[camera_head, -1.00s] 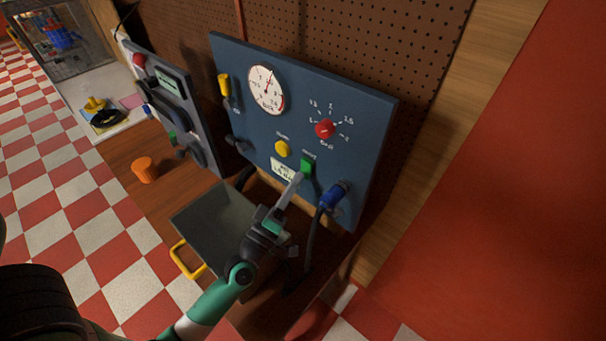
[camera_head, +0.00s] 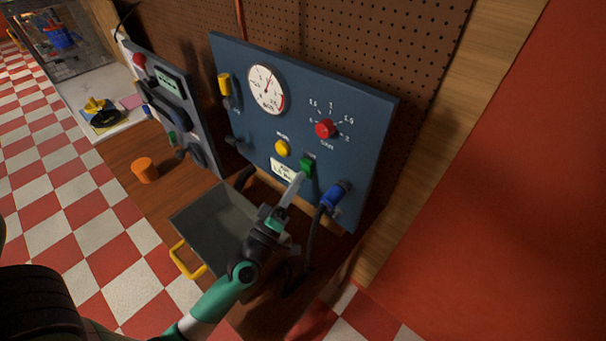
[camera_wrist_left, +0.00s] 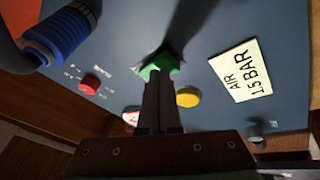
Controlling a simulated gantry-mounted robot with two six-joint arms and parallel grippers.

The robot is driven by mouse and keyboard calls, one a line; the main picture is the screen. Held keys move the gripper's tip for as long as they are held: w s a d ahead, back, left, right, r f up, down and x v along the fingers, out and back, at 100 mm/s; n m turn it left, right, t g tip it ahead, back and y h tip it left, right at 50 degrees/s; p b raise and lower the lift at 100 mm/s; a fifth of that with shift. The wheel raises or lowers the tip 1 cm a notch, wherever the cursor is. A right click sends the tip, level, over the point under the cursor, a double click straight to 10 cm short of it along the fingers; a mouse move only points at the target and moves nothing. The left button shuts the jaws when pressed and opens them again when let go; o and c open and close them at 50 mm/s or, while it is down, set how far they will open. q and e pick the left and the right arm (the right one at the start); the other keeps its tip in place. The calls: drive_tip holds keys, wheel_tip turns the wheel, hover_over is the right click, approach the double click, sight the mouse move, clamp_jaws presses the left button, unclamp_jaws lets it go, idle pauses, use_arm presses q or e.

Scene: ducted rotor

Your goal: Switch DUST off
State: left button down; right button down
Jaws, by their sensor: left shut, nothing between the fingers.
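The green switch (camera_head: 307,167) is on the lower right of the blue panel (camera_head: 245,110). The small label above it is too blurred to read surely. My left gripper (camera_head: 299,177) is shut and empty, its tips at the lower edge of the green switch. In the left wrist view the green switch (camera_wrist_left: 158,66) sits right at the tips of the shut fingers (camera_wrist_left: 163,78), which hide part of it. Contact looks likely. My right gripper is not in view.
A yellow button (camera_head: 282,148) and a card reading AIR 1.5 BAR (camera_wrist_left: 241,70) are left of the switch in the head view. A blue plug (camera_head: 335,194) with a dark cable is close on the right. A red knob (camera_head: 325,128) and gauge (camera_head: 266,89) are above.

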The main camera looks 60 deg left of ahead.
use_arm(q)
drive_tip(key=shift+w, duration=0.1)
idle(0.4)
drive_tip(key=shift+s+d+r+p, duration=0.25)
drive_tip(key=shift+s+r+p, duration=0.1)
drive_tip(key=shift+s, duration=0.4)
drive_tip(key=shift+s, duration=0.1)
drive_tip(key=shift+s+d+r, duration=0.15)
drive_tip(key=shift+s+r, duration=0.05)
drive_tip(key=shift+s, duration=0.05)
drive_tip(key=s, duration=0.1)
drive_tip(key=s+d+r, duration=0.1)
drive_tip(key=s+p, duration=0.1)
drive_tip(key=shift+s+d+r, duration=0.25)
drive_tip(key=shift+r, duration=0.1)
